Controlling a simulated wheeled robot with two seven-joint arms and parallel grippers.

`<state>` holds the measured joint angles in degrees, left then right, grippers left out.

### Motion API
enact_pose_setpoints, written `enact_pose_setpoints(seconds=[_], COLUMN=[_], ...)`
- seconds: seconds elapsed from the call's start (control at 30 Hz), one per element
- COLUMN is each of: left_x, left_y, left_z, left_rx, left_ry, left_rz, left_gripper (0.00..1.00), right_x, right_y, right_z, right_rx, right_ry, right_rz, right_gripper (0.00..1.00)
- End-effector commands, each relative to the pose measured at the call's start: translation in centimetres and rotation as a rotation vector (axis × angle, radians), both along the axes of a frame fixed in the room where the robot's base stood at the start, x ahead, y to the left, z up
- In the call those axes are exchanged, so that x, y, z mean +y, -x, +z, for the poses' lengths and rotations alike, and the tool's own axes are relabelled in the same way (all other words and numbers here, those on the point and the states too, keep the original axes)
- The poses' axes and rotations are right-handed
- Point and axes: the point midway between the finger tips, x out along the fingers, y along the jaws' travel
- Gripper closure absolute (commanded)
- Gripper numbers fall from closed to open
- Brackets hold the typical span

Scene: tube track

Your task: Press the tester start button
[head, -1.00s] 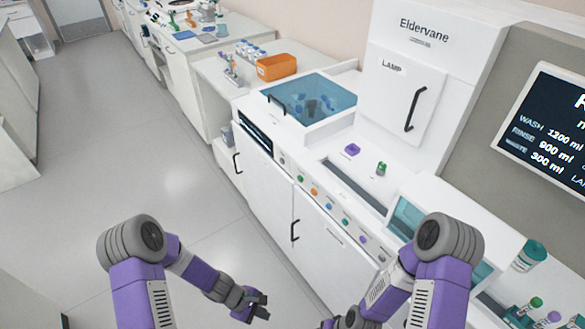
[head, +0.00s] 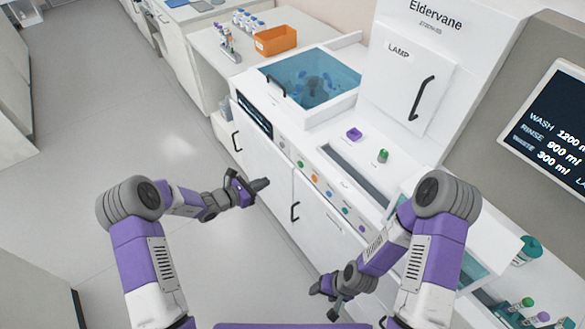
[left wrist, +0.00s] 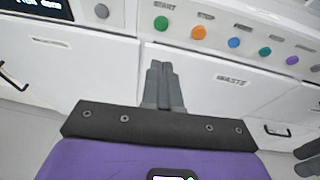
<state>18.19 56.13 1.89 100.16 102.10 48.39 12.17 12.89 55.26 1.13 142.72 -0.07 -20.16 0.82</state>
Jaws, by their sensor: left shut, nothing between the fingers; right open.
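The tester is a white cabinet machine with a row of coloured buttons along its front edge. The green start button (head: 300,165) also shows in the left wrist view (left wrist: 160,23), under a START label. My left gripper (head: 262,185) is shut and empty, in front of the tester's front doors, left of and below the button in the head view. In the left wrist view its closed fingers (left wrist: 162,68) point up toward the panel, below the START button and apart from it. My right gripper (head: 325,297) is open, low in front of the tester.
Other buttons sit beside it: an orange one (left wrist: 198,32), a blue one (left wrist: 234,42) and a grey one (left wrist: 101,11). Black door handles (head: 295,211) stick out from the front. An orange bin (head: 275,40) stands on the counter behind. The floor at left is clear.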

Motion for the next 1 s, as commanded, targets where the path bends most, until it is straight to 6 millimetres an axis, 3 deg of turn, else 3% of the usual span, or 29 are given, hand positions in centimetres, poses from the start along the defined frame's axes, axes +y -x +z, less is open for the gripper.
enact_pose_setpoints(seconds=[0.17, 0.57, 0.67, 1.0], left_x=[-1.6, -7.8, -9.0, -10.4], left_y=[-1.1, -6.1, -7.2, -8.5], left_z=[-0.6, -3.2, -2.9, -2.8], left_rx=[-0.001, 0.0, -0.003, -0.001], left_ry=[0.0, -0.002, -0.002, -0.002], left_rz=[-0.004, -0.006, -0.005, -0.002], left_gripper=[1.0, 1.0, 1.0, 1.0], right_x=[0.0, 0.0, 0.0, 0.0], right_y=[0.0, 0.0, 0.0, 0.0], right_z=[-0.2, -1.1, -1.2, -1.3], right_rx=[0.0, 0.0, 0.0, 0.0], right_ry=[0.0, 0.0, 0.0, 0.0], right_rz=[0.0, 0.0, 0.0, 0.0], right_gripper=[0.4, 0.4, 0.4, 0.4])
